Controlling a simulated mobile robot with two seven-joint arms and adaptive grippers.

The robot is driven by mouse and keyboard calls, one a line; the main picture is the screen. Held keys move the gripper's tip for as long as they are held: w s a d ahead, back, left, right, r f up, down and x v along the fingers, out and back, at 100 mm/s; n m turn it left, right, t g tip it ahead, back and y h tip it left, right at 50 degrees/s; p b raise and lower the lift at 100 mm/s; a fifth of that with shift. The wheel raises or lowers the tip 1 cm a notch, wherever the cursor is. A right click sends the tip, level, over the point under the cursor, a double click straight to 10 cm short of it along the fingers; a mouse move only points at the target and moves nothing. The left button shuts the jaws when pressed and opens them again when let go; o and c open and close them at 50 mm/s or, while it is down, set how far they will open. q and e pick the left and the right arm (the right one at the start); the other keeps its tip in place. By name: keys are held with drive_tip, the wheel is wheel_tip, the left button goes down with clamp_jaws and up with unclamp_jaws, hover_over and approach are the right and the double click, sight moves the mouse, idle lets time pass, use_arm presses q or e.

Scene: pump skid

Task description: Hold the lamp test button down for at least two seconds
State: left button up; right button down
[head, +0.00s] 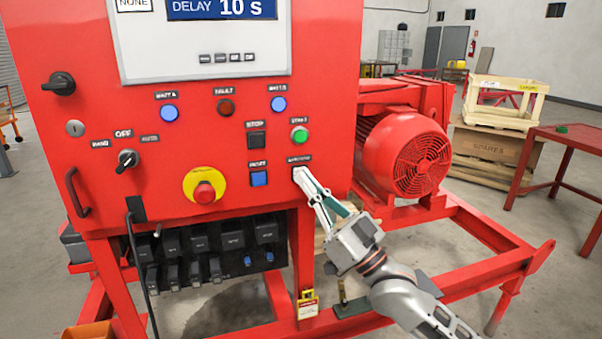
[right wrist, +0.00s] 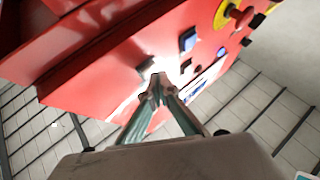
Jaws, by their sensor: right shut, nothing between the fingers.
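The red control panel (head: 225,150) fills the left and middle of the head view. The lamp test button (head: 295,174) is at its lower right, below a small dark label, and is mostly hidden by my fingertips. My right gripper (head: 300,172) is shut and empty, with its tips at the button. In the right wrist view the shut fingertips (right wrist: 158,80) are at the red panel face, close to a dark square piece. I cannot tell whether the button is pressed in. My left gripper is not in view.
A blue button (head: 259,179) and a green button (head: 299,134) are close by. A red emergency stop (head: 204,192) on a yellow ring is further left. Two blue lamps (head: 169,113) look bright; the fault lamp (head: 225,107) looks dark red. A red motor (head: 405,150) stands to the right.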

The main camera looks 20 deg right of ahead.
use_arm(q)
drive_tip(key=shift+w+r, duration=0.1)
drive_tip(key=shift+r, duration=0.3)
use_arm(e)
drive_tip(key=shift+s, duration=0.45)
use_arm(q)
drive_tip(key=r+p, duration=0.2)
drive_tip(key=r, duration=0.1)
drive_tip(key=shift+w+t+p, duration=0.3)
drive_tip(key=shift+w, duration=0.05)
use_arm(e)
drive_tip(key=s, duration=0.5)
drive_tip(key=shift+d, duration=0.1)
